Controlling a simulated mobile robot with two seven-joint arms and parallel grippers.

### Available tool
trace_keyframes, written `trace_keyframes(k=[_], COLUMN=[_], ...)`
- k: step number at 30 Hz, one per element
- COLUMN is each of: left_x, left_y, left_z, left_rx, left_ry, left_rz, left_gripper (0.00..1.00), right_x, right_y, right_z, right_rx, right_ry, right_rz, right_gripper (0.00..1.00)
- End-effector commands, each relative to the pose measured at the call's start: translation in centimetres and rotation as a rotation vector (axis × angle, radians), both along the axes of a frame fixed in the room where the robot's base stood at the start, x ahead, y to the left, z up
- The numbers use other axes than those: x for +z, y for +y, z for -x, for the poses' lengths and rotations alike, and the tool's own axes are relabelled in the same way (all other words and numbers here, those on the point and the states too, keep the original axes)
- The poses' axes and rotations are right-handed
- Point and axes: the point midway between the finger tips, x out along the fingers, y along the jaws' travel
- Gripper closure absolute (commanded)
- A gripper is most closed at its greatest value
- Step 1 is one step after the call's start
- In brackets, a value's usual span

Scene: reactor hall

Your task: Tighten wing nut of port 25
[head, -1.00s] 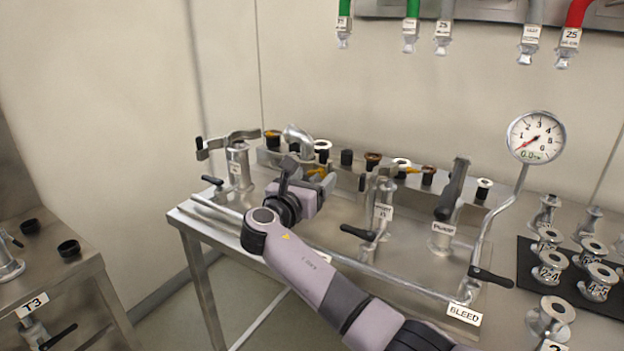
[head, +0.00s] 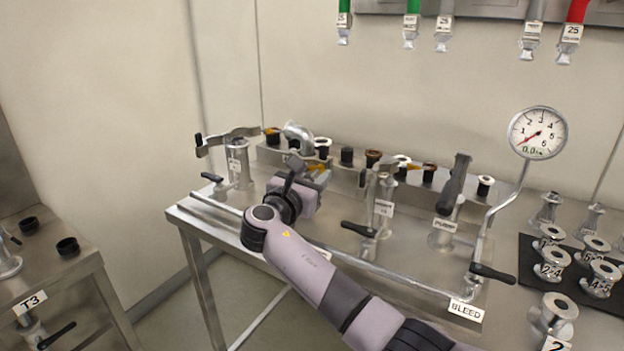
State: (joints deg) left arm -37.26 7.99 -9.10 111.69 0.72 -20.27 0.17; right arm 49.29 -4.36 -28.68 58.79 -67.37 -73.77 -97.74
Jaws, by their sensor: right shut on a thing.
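My right gripper (head: 317,179) is over the middle of the steel table, in front of the back row of fittings. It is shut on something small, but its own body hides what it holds. An open-looking clamp with a long arm (head: 230,140) sits on top of the left upright port (head: 239,165); that port's label is too small to read. Another upright port (head: 380,194) with a blurred label stands right of the gripper. My left gripper is out of view.
A rail of black and metal fittings (head: 346,157) runs behind the gripper. The pump port (head: 443,238), bleed valve handle (head: 492,273) and pressure gauge (head: 538,133) stand right. Coloured hoses hang above, the red one (head: 578,10) tagged 25. The table's left front is fairly clear.

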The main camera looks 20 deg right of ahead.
Motion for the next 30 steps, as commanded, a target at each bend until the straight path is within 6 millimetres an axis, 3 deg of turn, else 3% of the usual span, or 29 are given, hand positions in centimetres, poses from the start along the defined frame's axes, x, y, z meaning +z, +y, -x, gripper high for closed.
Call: trace_keyframes(k=[18, 30], left_x=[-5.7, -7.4], left_y=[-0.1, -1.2], left_z=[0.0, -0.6], left_rx=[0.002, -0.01], left_ry=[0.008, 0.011], left_rz=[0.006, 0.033], left_gripper=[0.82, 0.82], right_x=[-0.7, -0.6], right_y=[0.1, 0.1], right_z=[-0.1, -0.1], right_rx=[-0.001, -0.001], right_ry=[-0.452, -0.714], right_rz=[-0.357, -0.564], right_gripper=[0.85, 0.85])
